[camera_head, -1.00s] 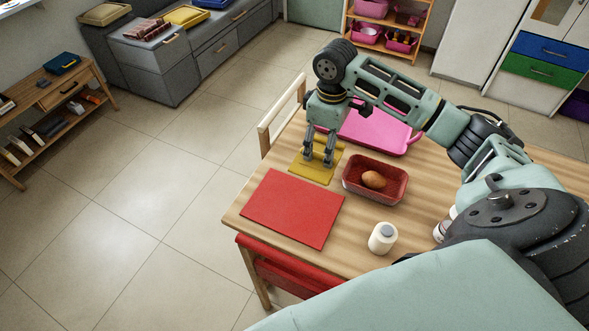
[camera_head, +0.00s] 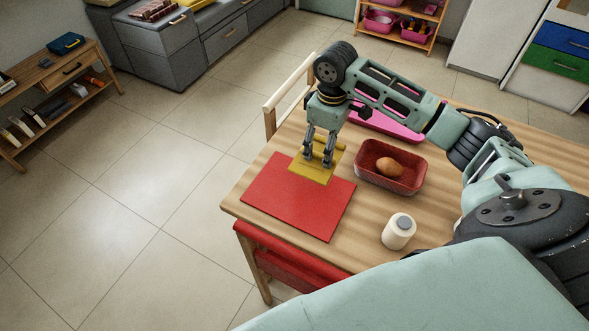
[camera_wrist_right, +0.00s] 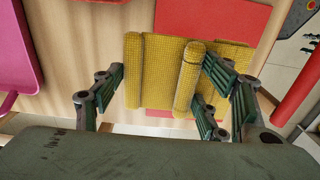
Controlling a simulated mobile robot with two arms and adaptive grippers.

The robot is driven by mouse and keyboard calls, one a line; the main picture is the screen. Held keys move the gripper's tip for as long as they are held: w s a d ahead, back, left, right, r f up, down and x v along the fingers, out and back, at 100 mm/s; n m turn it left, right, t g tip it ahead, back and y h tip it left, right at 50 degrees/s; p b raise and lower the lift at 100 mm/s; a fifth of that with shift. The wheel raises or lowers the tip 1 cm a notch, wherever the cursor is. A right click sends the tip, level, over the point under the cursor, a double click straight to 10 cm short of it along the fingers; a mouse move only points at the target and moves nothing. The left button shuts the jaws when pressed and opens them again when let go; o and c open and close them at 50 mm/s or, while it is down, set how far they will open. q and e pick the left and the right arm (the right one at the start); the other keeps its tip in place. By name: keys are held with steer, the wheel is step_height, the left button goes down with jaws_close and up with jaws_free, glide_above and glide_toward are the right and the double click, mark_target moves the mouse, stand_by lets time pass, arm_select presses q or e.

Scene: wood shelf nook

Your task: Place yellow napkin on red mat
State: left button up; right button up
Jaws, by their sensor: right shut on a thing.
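The yellow napkin (camera_head: 315,175) is held in my right gripper (camera_head: 319,160), with its near part over the far edge of the red mat (camera_head: 292,205). In the right wrist view the napkin (camera_wrist_right: 160,75) shows rolled folds, and the gripper's fingers (camera_wrist_right: 160,95) are around it. The red mat (camera_wrist_right: 215,15) is partly covered by the napkin there. The mat lies flat at the table's left end. I cannot tell whether the napkin touches the mat. My left gripper is not in view.
A red basket (camera_head: 365,175) holding a brown, egg-shaped item (camera_head: 389,167) stands right of the napkin. A pink tray (camera_head: 390,125) lies behind, partly hidden by my arm. A wooden chair (camera_head: 290,88) is at the far side.

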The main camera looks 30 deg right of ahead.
steer(key=p, duration=0.1)
glide_above(290, 179)
step_height(290, 179, down, 5)
steer(key=shift+f, duration=0.2)
steer(key=shift+f+p, duration=0.35)
steer(key=shift+f, duration=1.75)
steer(key=o, duration=1.2)
steer(key=shift+f, duration=0.1)
steer(key=shift+c, duration=0.2)
step_height(290, 179, up, 12)
steer(key=shift+b, duration=0.3)
steer(key=shift+r, duration=0.2)
